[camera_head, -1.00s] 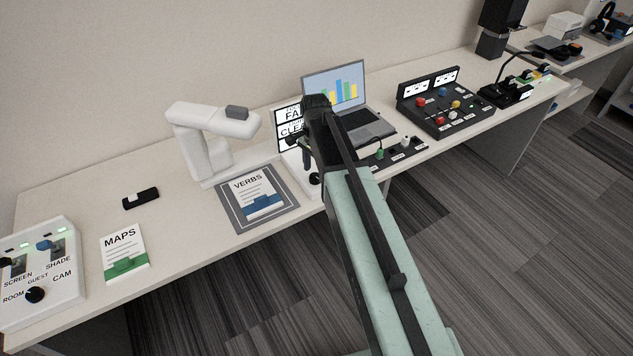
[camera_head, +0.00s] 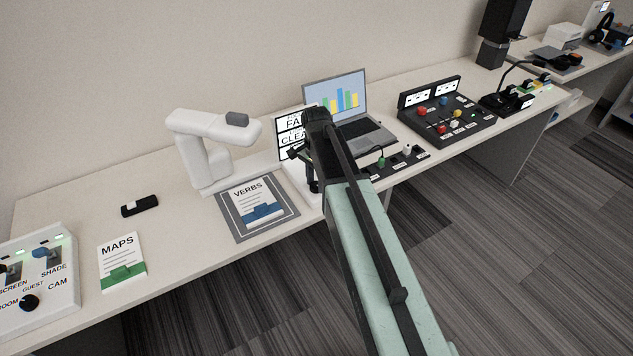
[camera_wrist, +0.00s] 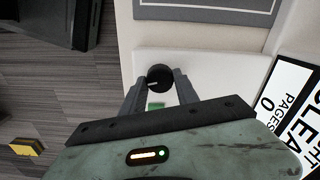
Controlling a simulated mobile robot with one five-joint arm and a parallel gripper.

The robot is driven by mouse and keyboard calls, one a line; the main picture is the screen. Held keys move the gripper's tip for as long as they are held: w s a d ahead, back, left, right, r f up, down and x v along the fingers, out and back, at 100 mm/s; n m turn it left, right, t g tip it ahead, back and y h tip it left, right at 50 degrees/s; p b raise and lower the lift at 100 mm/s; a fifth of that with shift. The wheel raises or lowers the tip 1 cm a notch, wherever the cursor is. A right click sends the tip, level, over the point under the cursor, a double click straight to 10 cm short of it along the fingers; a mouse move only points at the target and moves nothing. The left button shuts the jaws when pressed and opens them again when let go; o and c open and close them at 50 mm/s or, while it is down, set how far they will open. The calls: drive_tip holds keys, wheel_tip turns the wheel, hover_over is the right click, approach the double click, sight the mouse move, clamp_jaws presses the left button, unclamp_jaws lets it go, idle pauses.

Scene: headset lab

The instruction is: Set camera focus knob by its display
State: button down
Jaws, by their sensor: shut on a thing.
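The black round focus knob (camera_wrist: 160,77) sits on a white base (camera_wrist: 205,62) in the wrist view. Its light pointer line points left. My gripper (camera_wrist: 160,84) is shut on the knob, with one grey finger on each side. In the head view my gripper (camera_head: 313,186) reaches down to the base beside the display, and the knob is hidden there. The display (camera_head: 290,128) shows black and white rows with "FA" and "CLEA" legible, the rest hidden by my arm. In the wrist view the display (camera_wrist: 298,78) shows "PAGES 0" and is cut off.
A white document camera (camera_head: 205,160) stands left of the display, with a VERBS sheet (camera_head: 252,207) on a grey mat (camera_head: 230,228) in front. A laptop (camera_head: 365,140) and a small switch strip (camera_head: 400,160) stand right. A MAPS sheet (camera_head: 121,262) lies left.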

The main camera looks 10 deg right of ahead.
drive_tip(key=n, duration=0.8)
drive_tip(key=shift+n, duration=0.3)
drive_tip(key=n, duration=0.3)
drive_tip(key=shift+n, duration=2.1)
drive_tip(key=shift+w, duration=0.1)
drive_tip(key=c, duration=0.9)
unclamp_jaws()
